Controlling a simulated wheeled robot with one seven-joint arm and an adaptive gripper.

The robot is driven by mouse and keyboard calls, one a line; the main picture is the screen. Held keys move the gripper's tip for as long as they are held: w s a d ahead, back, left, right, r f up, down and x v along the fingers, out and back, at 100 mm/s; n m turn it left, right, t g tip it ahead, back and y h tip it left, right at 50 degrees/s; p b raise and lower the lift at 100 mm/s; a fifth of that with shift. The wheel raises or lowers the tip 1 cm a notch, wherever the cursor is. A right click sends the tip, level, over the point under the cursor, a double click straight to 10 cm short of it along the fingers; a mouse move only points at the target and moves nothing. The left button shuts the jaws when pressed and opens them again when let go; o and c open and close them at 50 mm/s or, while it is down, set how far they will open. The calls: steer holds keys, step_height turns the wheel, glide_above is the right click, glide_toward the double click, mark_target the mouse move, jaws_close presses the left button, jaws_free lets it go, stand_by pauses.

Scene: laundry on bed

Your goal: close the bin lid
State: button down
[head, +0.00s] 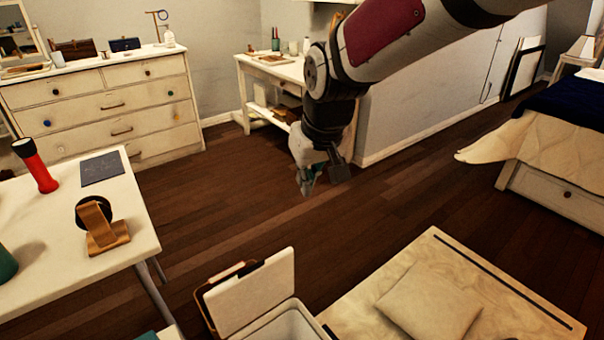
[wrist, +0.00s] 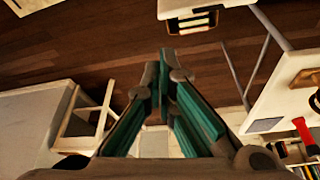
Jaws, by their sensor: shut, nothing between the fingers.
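The bin (head: 290,325) stands at the bottom centre of the head view, cut off by the frame edge. Its white lid (head: 252,297) is open and stands up, leaning back, with a brown edge behind it. My gripper (head: 306,190) hangs well above and beyond the bin, apart from it, over the dark floor. In the wrist view my gripper (wrist: 164,62) shows teal-padded fingers that meet at the tips, shut with nothing between them. What looks like the bin (wrist: 192,8), with its brown-edged part, is at the top of that view.
A white table (head: 105,225) with a red flashlight (head: 36,165) and a wooden stand (head: 102,228) is left of the bin. A low bench with a cushion (head: 430,300) is at its right. Wooden floor (head: 230,195) lies clear behind.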

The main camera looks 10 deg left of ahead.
steer(key=w+a+f+n+b, duration=0.1)
steer(key=a+f+n+b, duration=0.35)
steer(key=a+f, duration=1.3)
step_height(320, 180, down, 10)
steer(key=w+a+m+b, duration=0.1)
steer(key=w+m+b, duration=0.1)
steer(key=b, duration=0.2)
steer(key=shift+s+d+r+g+y+b, duration=0.2)
steer(key=shift+s+d+g+y+b, duration=0.15)
steer(key=shift+s+d+b, duration=0.7)
steer(key=shift+s+d, duration=0.2)
steer(key=shift+d, duration=0.15)
